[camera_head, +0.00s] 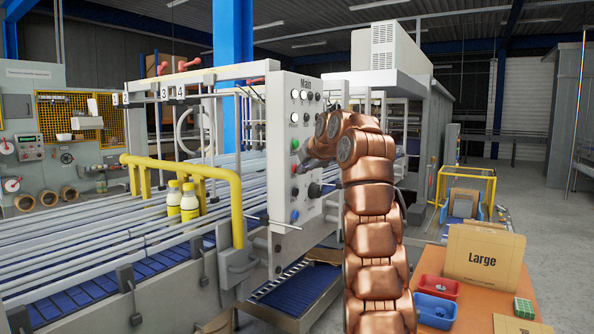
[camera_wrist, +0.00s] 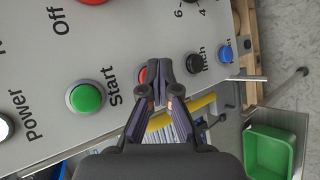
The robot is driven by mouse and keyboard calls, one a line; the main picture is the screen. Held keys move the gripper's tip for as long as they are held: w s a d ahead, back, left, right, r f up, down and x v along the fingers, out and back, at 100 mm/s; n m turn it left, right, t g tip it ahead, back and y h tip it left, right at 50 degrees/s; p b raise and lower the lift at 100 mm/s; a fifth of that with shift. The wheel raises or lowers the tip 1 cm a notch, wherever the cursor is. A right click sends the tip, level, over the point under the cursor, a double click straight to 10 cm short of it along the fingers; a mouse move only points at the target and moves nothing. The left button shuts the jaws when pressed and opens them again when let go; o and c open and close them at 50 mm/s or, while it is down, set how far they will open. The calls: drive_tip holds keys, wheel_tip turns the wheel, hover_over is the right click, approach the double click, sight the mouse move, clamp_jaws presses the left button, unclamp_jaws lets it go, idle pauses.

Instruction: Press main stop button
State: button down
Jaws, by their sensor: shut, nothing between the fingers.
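The light grey control panel headed "Main" (camera_head: 279,125) stands in front of me beside the conveyor. In the wrist view, a red button (camera_wrist: 143,75) sits right beside my gripper (camera_wrist: 166,66), partly covered by its fingers; its label is hidden. My gripper is shut and empty, its fingertips pointing at the panel close to this button. I cannot tell whether they touch it. A green button (camera_wrist: 86,97) marked "Start" is to its left. Another red button (camera_wrist: 93,1), near the word "Off", is cut by the top edge.
A black button (camera_wrist: 195,63) and a blue button (camera_wrist: 225,54) are right of the fingers. Yellow rails (camera_head: 190,165) and two bottles (camera_head: 181,204) are on the conveyor left of the panel. An orange table (camera_head: 464,311) with bins and a "Large" box (camera_head: 483,259) stands at right.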

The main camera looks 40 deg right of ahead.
drive_tip(key=shift+s+d, duration=0.2)
drive_tip(key=shift+s, duration=0.55)
drive_tip(key=shift+b, duration=0.3)
drive_tip(key=s, duration=0.1)
drive_tip(key=s+d, duration=0.1)
drive_tip(key=s, duration=0.1)
drive_tip(key=s+b, duration=0.1)
drive_tip(key=s, duration=0.1)
drive_tip(key=shift+d, duration=0.25)
drive_tip(key=shift+w, duration=0.1)
idle(0.4)
